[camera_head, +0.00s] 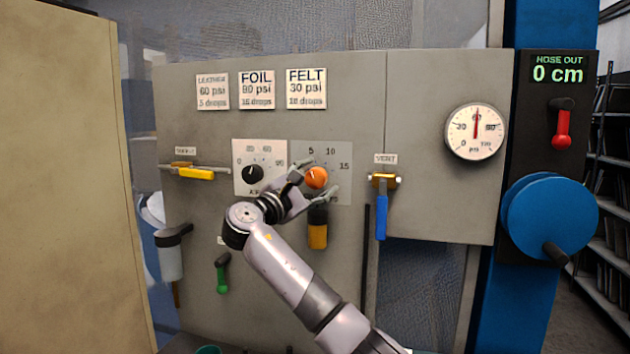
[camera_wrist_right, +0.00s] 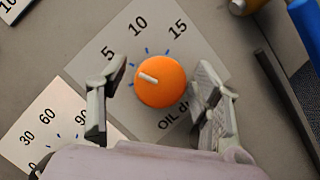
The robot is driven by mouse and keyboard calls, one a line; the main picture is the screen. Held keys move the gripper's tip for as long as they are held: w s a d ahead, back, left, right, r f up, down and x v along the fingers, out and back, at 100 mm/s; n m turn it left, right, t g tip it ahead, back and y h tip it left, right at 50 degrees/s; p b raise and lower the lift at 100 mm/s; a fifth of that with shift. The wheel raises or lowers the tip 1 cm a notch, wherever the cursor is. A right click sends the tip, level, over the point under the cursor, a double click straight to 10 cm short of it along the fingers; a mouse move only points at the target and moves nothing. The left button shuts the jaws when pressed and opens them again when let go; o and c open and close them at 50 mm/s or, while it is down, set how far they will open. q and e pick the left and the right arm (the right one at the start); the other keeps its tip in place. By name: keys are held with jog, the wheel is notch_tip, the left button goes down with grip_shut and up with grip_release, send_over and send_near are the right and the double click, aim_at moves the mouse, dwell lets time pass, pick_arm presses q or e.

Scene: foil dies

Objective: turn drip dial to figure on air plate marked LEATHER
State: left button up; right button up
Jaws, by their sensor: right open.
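The LEATHER plate (camera_head: 212,91), at the left of the plate row, reads 60 psi and 5 drops. The orange drip dial (camera_head: 316,177) sits on a grey scale plate marked 5, 10 and 15. In the right wrist view, the dial (camera_wrist_right: 162,82) has a white pointer line toward the left, slightly up, close to the 5 side; its exact reading is hard to tell. My right gripper (camera_wrist_right: 158,80) is open, one finger on each side of the dial, with gaps showing. Its palm hides the lower part of the scale plate. My left gripper is out of view.
A black dial (camera_head: 254,174) is left of the drip dial. A yellow handle (camera_head: 196,173), a blue-handled vent valve (camera_head: 381,215) and an amber bowl (camera_head: 317,232) are nearby. A pressure gauge (camera_head: 475,132) and a blue hose reel (camera_head: 550,216) are at right. FOIL and FELT plates hang above.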

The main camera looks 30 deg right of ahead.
jog(key=v, duration=1.2)
jog(key=shift+w+f, duration=0.1)
